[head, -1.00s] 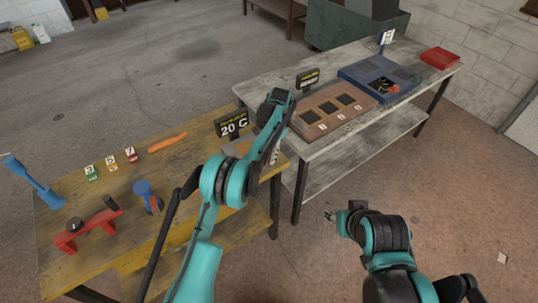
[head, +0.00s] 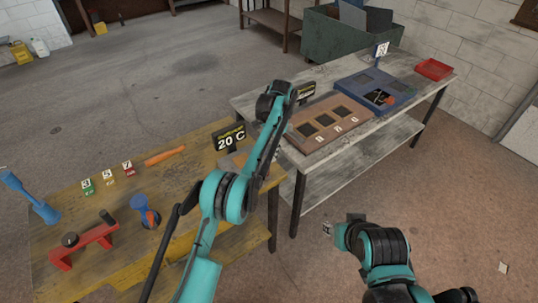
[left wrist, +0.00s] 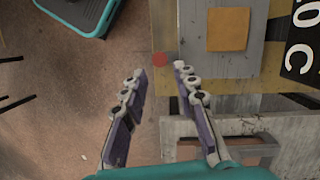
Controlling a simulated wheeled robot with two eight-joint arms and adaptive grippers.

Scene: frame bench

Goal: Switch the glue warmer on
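The glue warmer shows in the left wrist view as a grey plate with an orange square pad (left wrist: 228,29), beside a black display reading 20 C (left wrist: 303,40). In the head view this display (head: 230,138) stands on the yellow bench, and my left arm covers part of the warmer. A round red spot, like a button (left wrist: 160,59), lies just beyond my left gripper (left wrist: 160,70). The gripper is open and empty, its fingertips on either side below the spot; contact is not clear. My right gripper (head: 329,230) is over the floor; its finger opening is unclear.
The yellow bench (head: 185,185) holds a red frame (head: 85,245), a blue-orange tool (head: 145,213), an orange stick (head: 165,155) and small numbered blocks. The grey table behind holds a brown board (head: 300,138), a blue tray (head: 350,85) and a red tray (head: 434,69).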

